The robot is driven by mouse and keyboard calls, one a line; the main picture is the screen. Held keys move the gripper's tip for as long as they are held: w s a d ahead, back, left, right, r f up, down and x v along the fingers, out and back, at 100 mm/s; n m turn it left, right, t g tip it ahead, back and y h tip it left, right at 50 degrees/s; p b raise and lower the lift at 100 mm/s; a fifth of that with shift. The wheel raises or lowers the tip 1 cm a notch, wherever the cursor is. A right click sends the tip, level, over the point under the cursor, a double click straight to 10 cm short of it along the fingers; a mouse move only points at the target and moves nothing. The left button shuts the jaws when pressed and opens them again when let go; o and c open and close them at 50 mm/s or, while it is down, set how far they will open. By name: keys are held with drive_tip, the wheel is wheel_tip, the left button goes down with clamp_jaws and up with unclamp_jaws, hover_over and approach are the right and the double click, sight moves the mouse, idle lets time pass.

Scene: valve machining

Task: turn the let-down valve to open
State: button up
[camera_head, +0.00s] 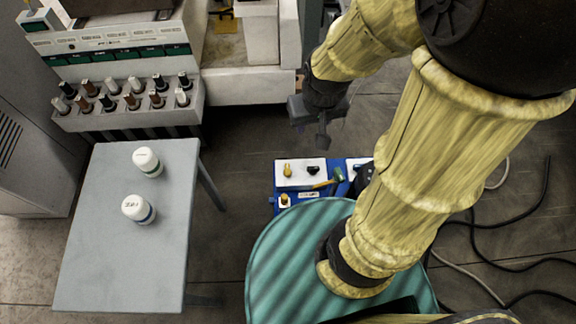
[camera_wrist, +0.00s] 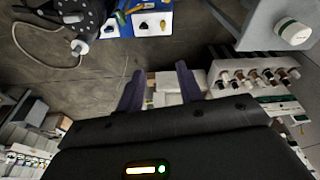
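A blue unit (camera_head: 279,203) with white panels stands on the floor beyond my base. It carries a yellow knob (camera_head: 287,170), a black knob (camera_head: 313,170), a yellow lever (camera_head: 325,184) and a green-ended handle (camera_head: 339,174). I cannot tell which of these is the let-down valve. The unit also shows at the top of the wrist view (camera_wrist: 150,29), partly cut off. My gripper (camera_head: 310,136) is in the air above and behind the unit, apart from it. In the wrist view its two fingers (camera_wrist: 160,68) are spread with nothing held between them.
A grey table (camera_head: 100,265) at left bears two white capped bottles (camera_head: 147,161) (camera_head: 138,209). Behind it is a machine with a rack (camera_head: 130,118) of several bottles. Cables (camera_head: 515,262) lie on the floor at right. Floor between table and unit is clear.

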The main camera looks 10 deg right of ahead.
drive_tip(key=shift+o, duration=0.6)
drive_tip(key=shift+s, duration=0.15)
drive_tip(key=m+g+b, duration=0.2)
drive_tip(key=g+b, duration=0.1)
drive_tip(key=b, duration=2.4)
hover_over(287, 169)
wheel_tip(287, 169, down, 43)
drive_tip(key=shift+f, duration=0.2)
drive_tip(key=shift+d+f, duration=0.1)
wheel_tip(287, 169, down, 17)
drive_tip(key=b, duration=0.4)
drive_tip(key=shift+f, duration=0.1)
drive_tip(key=shift+c, duration=0.4)
